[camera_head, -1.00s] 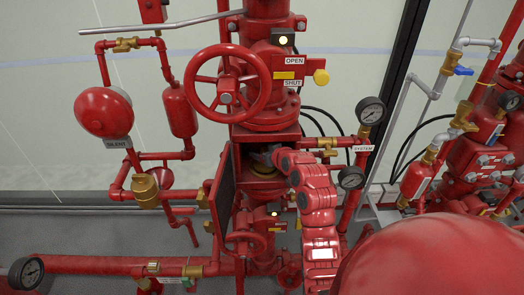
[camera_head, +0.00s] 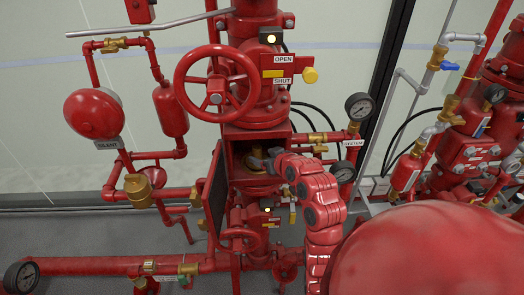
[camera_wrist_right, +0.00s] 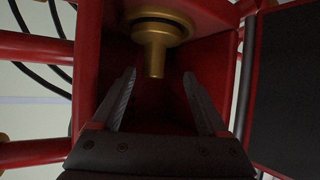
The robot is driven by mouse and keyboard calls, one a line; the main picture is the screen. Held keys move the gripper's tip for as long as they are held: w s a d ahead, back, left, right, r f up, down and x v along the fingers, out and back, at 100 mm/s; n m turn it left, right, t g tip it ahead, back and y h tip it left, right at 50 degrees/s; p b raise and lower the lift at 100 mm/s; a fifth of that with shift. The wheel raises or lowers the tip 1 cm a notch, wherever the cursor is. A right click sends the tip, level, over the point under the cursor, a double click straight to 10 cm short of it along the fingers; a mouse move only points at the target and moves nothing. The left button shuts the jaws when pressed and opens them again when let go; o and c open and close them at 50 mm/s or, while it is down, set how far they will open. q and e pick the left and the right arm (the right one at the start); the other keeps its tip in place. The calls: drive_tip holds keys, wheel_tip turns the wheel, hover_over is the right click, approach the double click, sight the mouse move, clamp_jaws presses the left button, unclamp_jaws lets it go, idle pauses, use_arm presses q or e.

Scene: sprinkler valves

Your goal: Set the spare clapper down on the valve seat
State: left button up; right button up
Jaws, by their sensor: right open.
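The spare clapper (camera_wrist_right: 156,56) is a brass disc with a stem; it shows in the right wrist view at the top, inside the red valve chamber. A dark ring lies around its wide base, where the valve seat seems to be; I cannot tell clapper and seat apart fully. In the head view a bit of brass, the clapper's upper part (camera_head: 256,161), shows in the valve opening. My right gripper (camera_wrist_right: 156,85) is open and empty, its fingers spread on either side below the stem, apart from it. It also shows at the opening in the head view (camera_head: 270,157). My left gripper is out of view.
The chamber's open door (camera_head: 216,190) stands at the left of the opening, its dark panel also at right in the wrist view. A red handwheel (camera_head: 215,85) is above. Gauges (camera_head: 359,106) and pipes stand close on the right.

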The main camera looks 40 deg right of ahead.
drive_tip(key=s+a+p, duration=0.1)
drive_tip(key=s+a, duration=0.3)
drive_tip(key=s, duration=0.2)
drive_tip(key=shift+s, duration=0.2)
idle(0.4)
